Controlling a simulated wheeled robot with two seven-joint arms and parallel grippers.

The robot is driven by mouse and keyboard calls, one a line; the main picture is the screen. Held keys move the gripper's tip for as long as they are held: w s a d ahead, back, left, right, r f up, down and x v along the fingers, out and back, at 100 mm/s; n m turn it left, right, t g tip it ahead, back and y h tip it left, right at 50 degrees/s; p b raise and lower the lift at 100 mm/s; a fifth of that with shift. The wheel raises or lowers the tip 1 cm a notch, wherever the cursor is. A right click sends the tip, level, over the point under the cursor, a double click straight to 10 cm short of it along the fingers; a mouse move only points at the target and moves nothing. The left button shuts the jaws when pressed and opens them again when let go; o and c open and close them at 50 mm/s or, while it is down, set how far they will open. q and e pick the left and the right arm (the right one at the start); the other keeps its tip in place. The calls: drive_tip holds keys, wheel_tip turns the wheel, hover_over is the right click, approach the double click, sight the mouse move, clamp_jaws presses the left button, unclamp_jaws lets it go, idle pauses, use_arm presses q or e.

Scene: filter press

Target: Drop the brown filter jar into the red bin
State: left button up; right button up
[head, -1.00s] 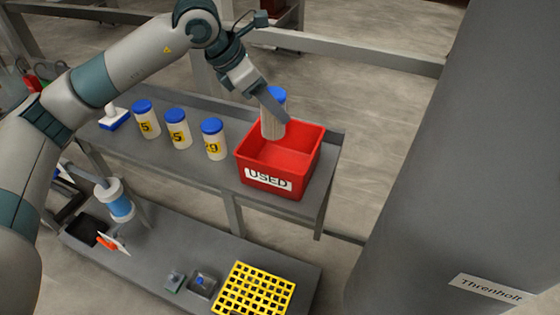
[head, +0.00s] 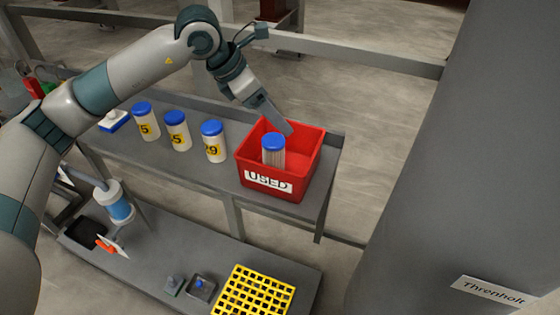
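The brown filter jar (head: 273,152), a ribbed light-brown body with a blue lid, stands about upright inside the red bin (head: 262,165), near its front wall. The bin carries a "USED" label on its front. My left gripper (head: 284,129) is over the back part of the bin, apart from the jar and empty. Its fingers show nearly edge-on; with the jar let go, it reads as open. The jar's lower part is hidden by the bin's front wall. My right gripper is not in view.
Three white jars with blue lids and yellow number labels (head: 178,131) stand in a row left of the bin on the grey shelf (head: 228,176). A yellow grid tray (head: 255,290) lies on the lower bench. A large grey column (head: 450,150) stands at the right.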

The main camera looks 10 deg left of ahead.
use_arm(q)
drive_tip(key=shift+a+r, duration=0.1)
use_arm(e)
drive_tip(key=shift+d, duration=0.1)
use_arm(q)
drive_tip(key=shift+s+a+r+b, duration=0.2)
drive_tip(key=shift+r+b, duration=0.15)
drive_tip(key=shift+r, duration=0.15)
drive_tip(key=b+v, duration=0.4)
drive_tip(key=v, duration=1.2)
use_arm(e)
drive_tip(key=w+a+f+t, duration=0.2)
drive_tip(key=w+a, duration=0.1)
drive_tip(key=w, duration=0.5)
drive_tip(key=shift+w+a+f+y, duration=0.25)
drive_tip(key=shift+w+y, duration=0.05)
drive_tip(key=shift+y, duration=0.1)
use_arm(q)
drive_tip(key=shift+s+f, duration=0.1)
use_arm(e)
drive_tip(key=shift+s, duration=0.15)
